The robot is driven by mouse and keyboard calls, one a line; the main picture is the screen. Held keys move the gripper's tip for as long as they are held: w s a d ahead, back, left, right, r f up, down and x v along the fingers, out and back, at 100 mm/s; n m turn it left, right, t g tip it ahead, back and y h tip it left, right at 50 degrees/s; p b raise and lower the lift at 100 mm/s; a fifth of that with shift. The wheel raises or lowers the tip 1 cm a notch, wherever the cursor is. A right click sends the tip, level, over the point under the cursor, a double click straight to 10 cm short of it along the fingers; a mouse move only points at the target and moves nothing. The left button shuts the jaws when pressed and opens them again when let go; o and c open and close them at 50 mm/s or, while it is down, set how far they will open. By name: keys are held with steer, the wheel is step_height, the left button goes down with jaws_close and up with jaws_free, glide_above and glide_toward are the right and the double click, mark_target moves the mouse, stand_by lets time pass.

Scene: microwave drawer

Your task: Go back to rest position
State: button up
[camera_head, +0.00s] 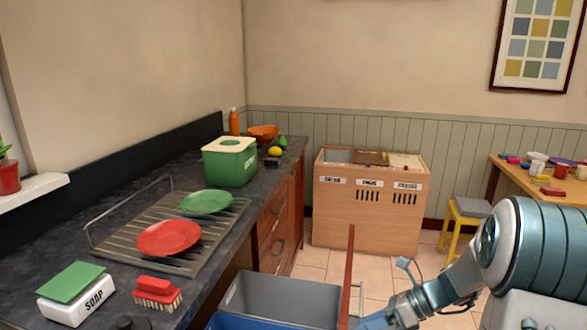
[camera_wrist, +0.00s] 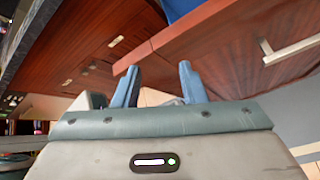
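My gripper (camera_wrist: 158,76) is at the lower edge of the wrist view. Its two blue fingers stand apart with nothing seen between them. In the head view my arm reaches in from the right, and its hand end is low, close to the outer side of a pulled-out drawer. The drawer's reddish-brown front (camera_head: 347,275) stands edge-on, with a metal handle (camera_head: 358,299) on its outer side. The wrist view also shows a wooden front (camera_wrist: 215,35) and a bar handle (camera_wrist: 292,49), apart from the fingers.
A grey bin (camera_head: 285,297) and a blue bin (camera_head: 240,322) sit in the open drawer. The dark counter (camera_head: 110,225) on the left holds dishes and a green container (camera_head: 230,165). A wooden sorting cabinet (camera_head: 365,210), yellow stool (camera_head: 466,220) and table (camera_head: 510,172) stand behind.

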steer(key=s+a+r+n+t+h+p, duration=0.1)
steer(key=s+r+n+h+p, duration=0.1)
steer(key=s+r+n+h, duration=0.3)
steer(key=s+r+n+t+h+p, duration=0.1)
steer(key=s+r+n+h+p, duration=0.2)
steer(key=s+r+n+h, duration=0.3)
steer(key=s+r+n, duration=0.2)
steer(key=s+n, duration=0.3)
steer(key=n, duration=0.9)
steer(key=shift+s+a+n, duration=0.25)
steer(key=shift+a+n, duration=0.05)
steer(key=shift+a, duration=0.1)
steer(key=shift+r, duration=0.1)
